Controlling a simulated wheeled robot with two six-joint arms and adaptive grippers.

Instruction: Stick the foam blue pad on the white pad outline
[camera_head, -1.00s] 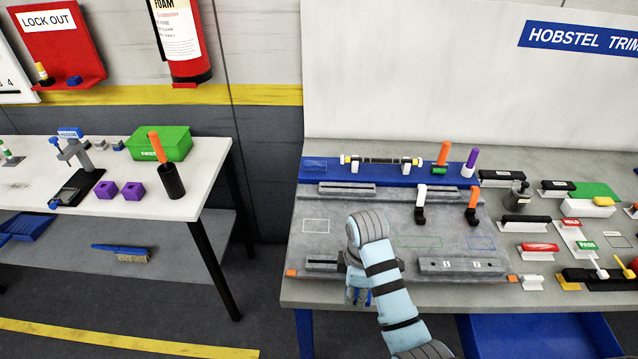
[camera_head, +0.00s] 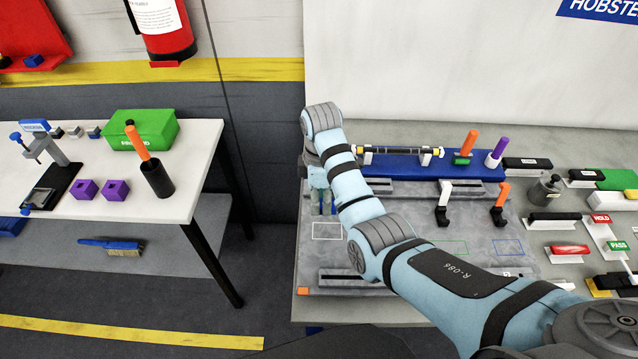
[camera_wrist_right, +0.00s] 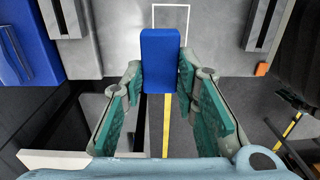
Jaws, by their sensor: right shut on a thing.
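My right gripper (camera_head: 325,203) is above the left part of the grey board, close to the far side of the white pad outline (camera_head: 327,231). In the right wrist view my right gripper (camera_wrist_right: 161,72) is shut on the blue foam pad (camera_wrist_right: 160,50), a plain blue block between its green-lined fingers. The white pad outline (camera_wrist_right: 171,15) shows beyond the pad and is partly covered by it. In the head view the pad is mostly hidden by the gripper. The height of the pad above the board is hard to tell. My left gripper is not in view.
The grey board (camera_head: 395,215) also bears a green outline (camera_head: 450,247), a blue outline (camera_head: 508,247), and black-and-white and black-and-orange hooks. A blue strip (camera_head: 470,170) with a rod lies behind. A white table (camera_head: 80,215) stands left, across a gap.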

